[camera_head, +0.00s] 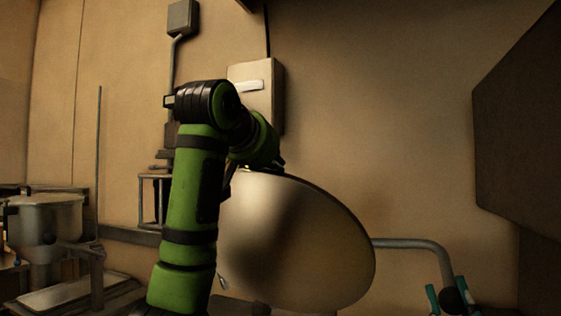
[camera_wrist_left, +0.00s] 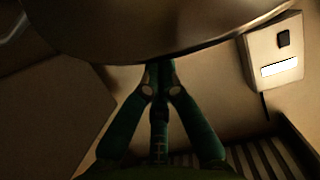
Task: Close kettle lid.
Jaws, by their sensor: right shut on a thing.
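The kettle lid (camera_head: 310,240) is a large pale metal disc, steeply raised, in the middle of the head view. Its broad dark face fills the top of the left wrist view (camera_wrist_left: 150,25). My left arm comes in front of its left side, and in the head view its gripper is hidden behind the lid's upper edge. In the left wrist view my left gripper (camera_wrist_left: 160,68) has its teal fingers drawn together at the lid's edge; contact is unclear. My right gripper (camera_head: 447,298), at the lower right, is shut on the bent grey handle bar (camera_head: 420,243) beside the lid. The kettle body is out of view.
A metal hopper-like vessel (camera_head: 45,215) stands at the far left beside a thin upright rod (camera_head: 99,150). A wall box (camera_head: 262,75) is behind my left arm. A dark angular panel (camera_head: 520,140) hangs at the right. The wall between is clear.

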